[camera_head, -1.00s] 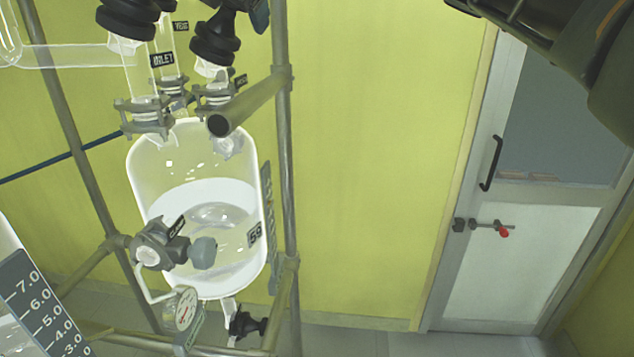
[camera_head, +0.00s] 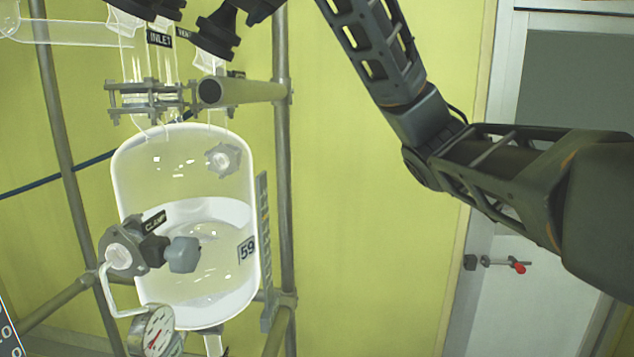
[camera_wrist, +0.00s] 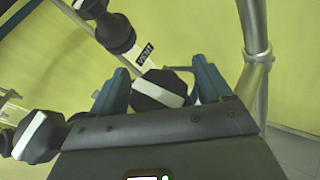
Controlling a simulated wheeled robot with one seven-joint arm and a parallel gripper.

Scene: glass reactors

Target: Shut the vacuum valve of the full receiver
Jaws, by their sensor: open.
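The glass receiver (camera_head: 185,230), tagged 59, hangs in the metal frame and holds clear liquid in its lower part. Black valve parts (camera_head: 216,36) show above it, cut by the top edge in the head view. In the wrist view my gripper (camera_wrist: 160,72) is open. A black knob with a white stripe (camera_wrist: 160,88) sits between its two blue fingers; I cannot tell if they touch it. A small label (camera_wrist: 145,53), which I cannot read surely, is just beyond. Another striped black knob (camera_wrist: 40,136) is at the lower left.
A horizontal pipe stub (camera_head: 240,92) and an upright post (camera_head: 282,170) stand close to the receiver. A clamp (camera_head: 125,252) and a gauge (camera_head: 155,330) are at its front left. The yellow wall right of the post is bare; a door (camera_head: 500,310) is further right.

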